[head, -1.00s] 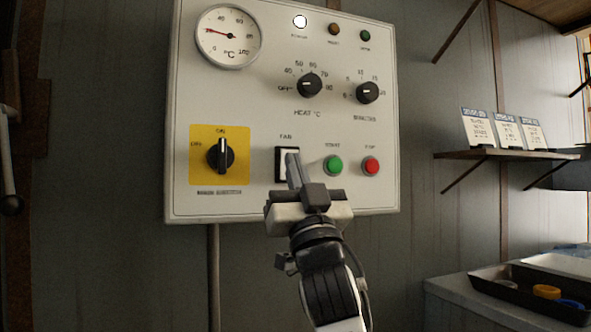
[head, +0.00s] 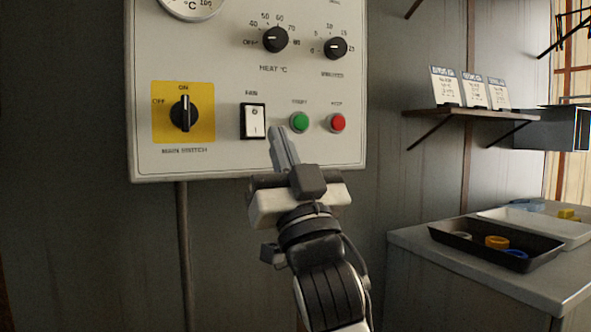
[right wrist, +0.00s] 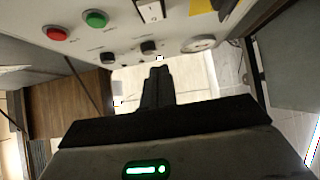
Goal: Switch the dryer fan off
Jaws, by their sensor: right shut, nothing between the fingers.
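The fan switch (head: 254,121) is a white rocker in a black frame under a small label, on the light grey control panel (head: 225,165) in the head view. Its face shows an O mark at the top and a line mark at the bottom. The rocker also shows at the top of the right wrist view (right wrist: 150,10). My right gripper (head: 281,140) is shut and empty. In the head view its fingertips are just below and right of the switch, not covering it. I cannot tell their exact distance from the panel. My left gripper is not in view.
Right of the switch are a green button (head: 299,122) and a red button (head: 337,123). A black rotary main switch (head: 184,113) on a yellow plate is to the left. Dials (head: 276,39) sit above. A bench with a black tray (head: 460,240) stands at the right.

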